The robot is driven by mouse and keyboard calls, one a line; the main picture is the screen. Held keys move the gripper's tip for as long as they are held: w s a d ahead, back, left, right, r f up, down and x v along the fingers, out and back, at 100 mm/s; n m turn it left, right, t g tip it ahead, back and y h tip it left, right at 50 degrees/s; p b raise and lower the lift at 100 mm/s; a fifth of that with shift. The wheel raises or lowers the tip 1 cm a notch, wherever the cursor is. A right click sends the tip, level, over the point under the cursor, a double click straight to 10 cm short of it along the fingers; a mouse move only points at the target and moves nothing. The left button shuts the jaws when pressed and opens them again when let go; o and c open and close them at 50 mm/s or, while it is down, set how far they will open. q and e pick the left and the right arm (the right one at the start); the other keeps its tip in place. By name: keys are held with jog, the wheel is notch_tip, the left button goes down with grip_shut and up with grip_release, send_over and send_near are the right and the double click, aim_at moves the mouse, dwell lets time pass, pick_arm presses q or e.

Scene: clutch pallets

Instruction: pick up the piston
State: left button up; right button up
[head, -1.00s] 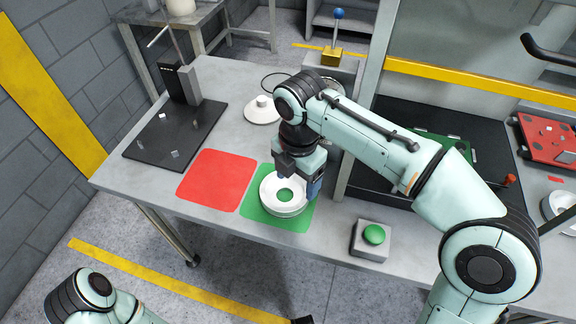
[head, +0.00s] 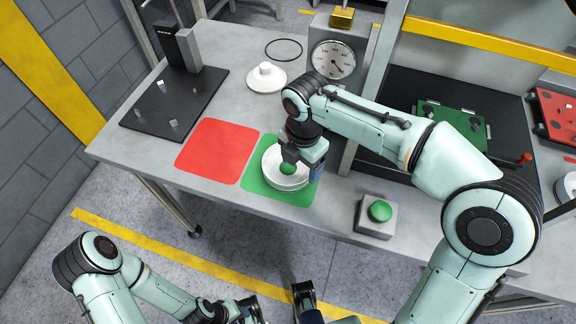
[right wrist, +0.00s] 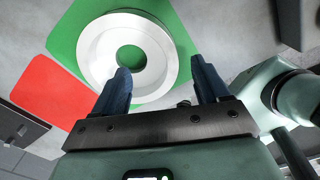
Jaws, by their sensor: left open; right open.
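A white ring-shaped part (head: 272,179) with a round central hole lies on the green mat (head: 303,198). A white disc with a raised knob (head: 266,77) lies behind it on the table. I cannot tell for sure which is the piston. My right gripper (head: 301,160) is open and empty at the back right of the ring. In the right wrist view my right gripper (right wrist: 162,74) has its fingers apart; one overlaps the ring (right wrist: 98,55), the other is past its outer edge. My left gripper (head: 275,302) is open and empty at the bottom, in front of the table.
A red mat (head: 216,150) lies left of the green mat. A black plate (head: 150,118) with a stand and several small pieces is at the left. A dial gauge (head: 334,60) stands behind, a green button box (head: 372,216) at front right, a black tray (head: 410,90) further right.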

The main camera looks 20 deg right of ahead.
aim_at(301, 173)
notch_tip(301, 173, down, 4)
jog(key=shift+f+b, duration=0.15)
jog(key=shift+b, duration=0.25)
grip_shut()
jog(key=shift+a+r, duration=0.15)
jog(key=shift+r, duration=0.5)
notch_tip(301, 173, up, 6)
jog(key=shift+r+p, duration=0.1)
jog(key=shift+p, duration=0.85)
jog(key=s+a, duration=0.3)
jog(key=a, duration=0.6)
jog(key=s+a, duration=0.2)
jog(key=a, duration=0.7)
jog(key=shift+s+a+p, duration=0.3)
jog(key=shift+s+a, duration=0.1)
